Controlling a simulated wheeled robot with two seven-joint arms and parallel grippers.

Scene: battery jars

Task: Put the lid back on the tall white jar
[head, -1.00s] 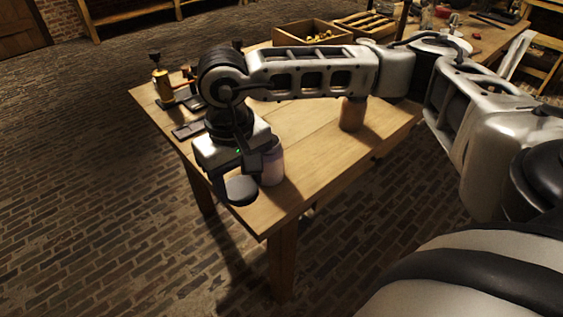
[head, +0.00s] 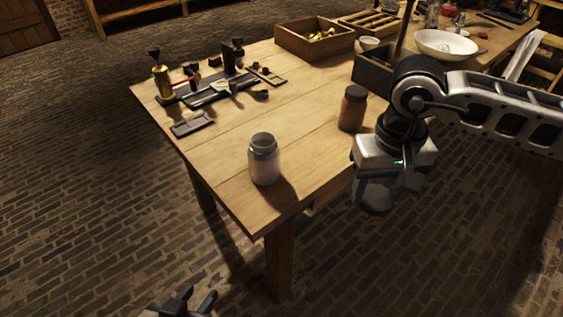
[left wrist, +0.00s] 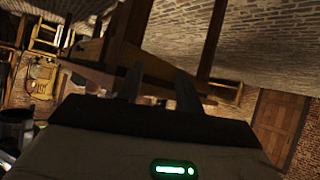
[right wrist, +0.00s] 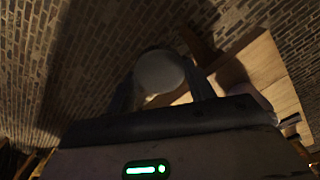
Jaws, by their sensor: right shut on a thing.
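The tall white jar (head: 264,166) stands upright near the front edge of the table, with a greyish neck and no separate lid clearly visible on it. The lid's pale round face shows between the fingers in the right wrist view (right wrist: 159,72). My left gripper (head: 194,301) is low at the bottom of the head view, off the table. Its fingers are apart and empty, also in the left wrist view (left wrist: 158,88).
A brown jar with a dark lid (head: 352,108) stands between the white jar and my right arm. A small dark tray (head: 191,125), a brass tool (head: 163,82) and wooden boxes (head: 314,44) stand further back. The table (head: 225,150) around the white jar is clear.

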